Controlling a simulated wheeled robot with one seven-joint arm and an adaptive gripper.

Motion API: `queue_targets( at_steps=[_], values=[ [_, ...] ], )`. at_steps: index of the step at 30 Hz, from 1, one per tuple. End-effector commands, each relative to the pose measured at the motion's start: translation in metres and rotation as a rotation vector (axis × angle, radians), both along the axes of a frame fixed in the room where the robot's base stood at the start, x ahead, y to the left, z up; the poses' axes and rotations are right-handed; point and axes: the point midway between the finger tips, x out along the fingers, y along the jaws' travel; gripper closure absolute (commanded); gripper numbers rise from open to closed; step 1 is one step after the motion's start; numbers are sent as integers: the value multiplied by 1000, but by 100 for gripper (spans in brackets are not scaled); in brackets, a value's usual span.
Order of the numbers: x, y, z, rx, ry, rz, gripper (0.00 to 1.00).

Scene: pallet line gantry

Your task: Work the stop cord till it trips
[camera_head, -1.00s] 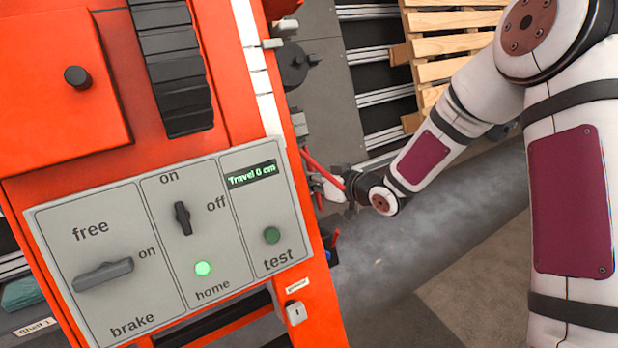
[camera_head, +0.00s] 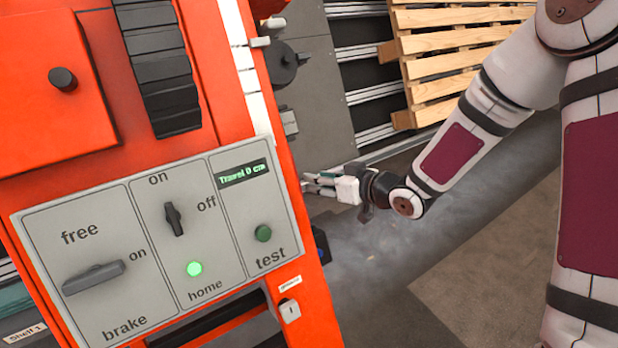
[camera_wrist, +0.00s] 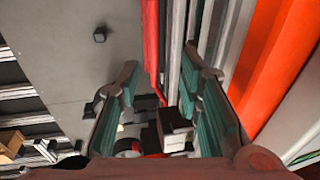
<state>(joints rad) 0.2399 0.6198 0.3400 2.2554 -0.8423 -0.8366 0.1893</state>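In the wrist view a red cord (camera_wrist: 151,50) runs straight up and down, seen between the fingertips of my gripper (camera_wrist: 160,72). The gripper's two green-lined fingers are apart, with nothing clearly held. I cannot tell how far beyond the fingertips the cord lies. In the head view my gripper (camera_head: 314,184) reaches leftward, its fingertips beside the right edge of the orange machine (camera_head: 290,190). The cord is not clearly visible in that view, likely hidden behind the machine's edge.
The grey control panel (camera_head: 110,215) has a brake lever (camera_head: 94,278), a rotary switch (camera_head: 173,219), a lit green home lamp (camera_head: 194,268), a test button (camera_head: 263,233) and a display (camera_head: 243,173) reading Travel 0 cm. A wooden pallet (camera_head: 450,60) stands behind. The floor at right is open.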

Motion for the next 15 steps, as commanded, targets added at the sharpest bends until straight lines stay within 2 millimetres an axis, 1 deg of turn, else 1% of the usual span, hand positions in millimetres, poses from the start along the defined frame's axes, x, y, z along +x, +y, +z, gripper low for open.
queue_targets(
  at_steps=[1,3,7,10,15],
  values=[
    [-6,-8,5,-1,-1,-3,67],
    [-15,-17,10,-1,-2,-2,67],
    [-27,-29,16,-1,-1,-1,67],
    [-33,-34,19,0,0,-1,67],
    [-36,-38,21,1,-1,0,67]
  ],
)
